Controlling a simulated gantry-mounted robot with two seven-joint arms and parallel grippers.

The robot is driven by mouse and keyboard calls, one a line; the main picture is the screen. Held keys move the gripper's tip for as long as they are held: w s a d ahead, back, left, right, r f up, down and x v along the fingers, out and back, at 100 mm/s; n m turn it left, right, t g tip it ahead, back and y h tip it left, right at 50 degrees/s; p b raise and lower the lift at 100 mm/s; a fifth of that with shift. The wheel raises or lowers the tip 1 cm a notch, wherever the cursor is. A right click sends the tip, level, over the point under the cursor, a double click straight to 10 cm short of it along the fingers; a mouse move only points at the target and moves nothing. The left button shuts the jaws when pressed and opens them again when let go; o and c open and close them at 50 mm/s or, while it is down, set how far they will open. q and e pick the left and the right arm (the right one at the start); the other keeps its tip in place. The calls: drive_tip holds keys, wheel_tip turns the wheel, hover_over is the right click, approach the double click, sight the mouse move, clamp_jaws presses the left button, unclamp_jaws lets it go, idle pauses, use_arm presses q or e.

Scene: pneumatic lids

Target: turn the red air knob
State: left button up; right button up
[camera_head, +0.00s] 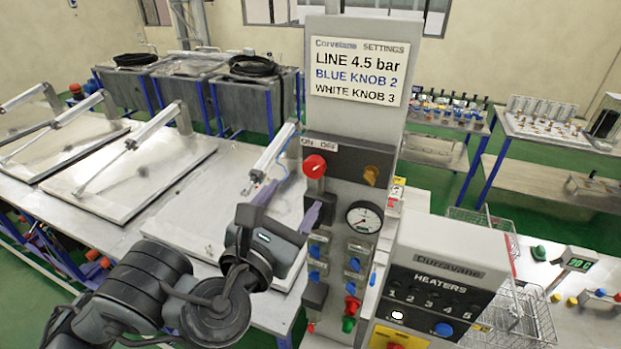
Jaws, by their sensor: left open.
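The red air knob (315,166) is a round red cap near the top left of the grey control panel (375,150), below a small ON/OFF label (320,144). My left gripper (292,202) is open and empty, its two purple fingers apart and pointing up toward the panel. It is just below and to the left of the red knob, apart from it in the picture; the depth gap is hard to judge. My left arm comes in from the lower left. My right gripper is not in view.
A pressure gauge (364,217), several blue knobs and a red button (352,304) sit lower on the panel, close to the gripper. A heaters box (440,280) stands to the right. Flat lids with pneumatic cylinders (150,165) lie on the table at left.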

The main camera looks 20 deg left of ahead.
sight(312, 172)
use_arm(q)
drive_tip(key=w+b, duration=0.6)
drive_tip(key=w, duration=0.1)
drive_tip(key=shift+w+f, duration=0.15)
drive_tip(key=shift+w+b, duration=0.45)
drive_tip(key=shift+w, duration=0.35)
drive_tip(key=c, duration=1.1)
drive_tip(key=shift+o, duration=0.2)
